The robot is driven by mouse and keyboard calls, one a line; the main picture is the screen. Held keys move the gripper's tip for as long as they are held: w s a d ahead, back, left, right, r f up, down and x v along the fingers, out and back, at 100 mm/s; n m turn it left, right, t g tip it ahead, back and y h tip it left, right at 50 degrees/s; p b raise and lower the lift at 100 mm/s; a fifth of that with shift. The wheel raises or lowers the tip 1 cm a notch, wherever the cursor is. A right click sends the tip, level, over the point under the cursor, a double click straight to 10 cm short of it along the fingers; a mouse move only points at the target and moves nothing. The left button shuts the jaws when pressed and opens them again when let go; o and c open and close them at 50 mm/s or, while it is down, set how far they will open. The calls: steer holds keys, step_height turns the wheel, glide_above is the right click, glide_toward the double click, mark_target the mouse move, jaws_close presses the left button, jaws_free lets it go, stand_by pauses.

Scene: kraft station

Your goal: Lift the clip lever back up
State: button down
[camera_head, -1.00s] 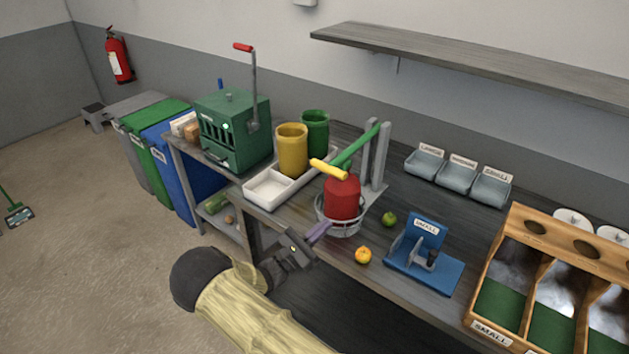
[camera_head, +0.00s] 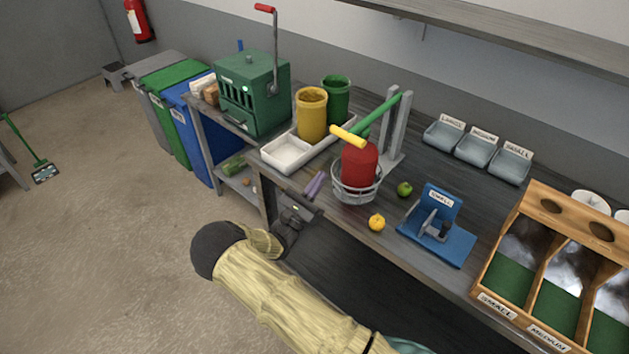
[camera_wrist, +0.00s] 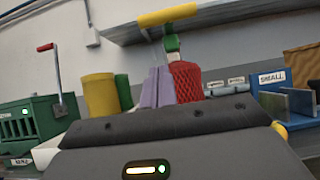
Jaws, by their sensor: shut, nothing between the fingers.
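The lever on the grey upright stand is a green bar (camera_head: 380,113) with a yellow handle (camera_head: 347,136). It slopes down to the left, its handle low over a red mesh bag (camera_head: 358,167) in a wire basket (camera_head: 357,188). The handle also shows high in the wrist view (camera_wrist: 166,16), with the red bag (camera_wrist: 186,82) below it. My gripper (camera_head: 315,183) has purple fingers, pointing up, shut and empty, at the table's front edge left of the basket. In the wrist view the fingers (camera_wrist: 157,88) stand below the handle, apart from it.
A white tray (camera_head: 287,152) with yellow and green cups stands left of the basket. A green apple (camera_head: 404,189), an orange fruit (camera_head: 377,222) and a blue fixture (camera_head: 450,240) lie to the right. A shelf (camera_head: 500,28) hangs on the wall behind.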

steer(key=w+d+r+p, duration=0.4)
steer(key=r, duration=0.3)
steer(key=shift+w+r, duration=0.3)
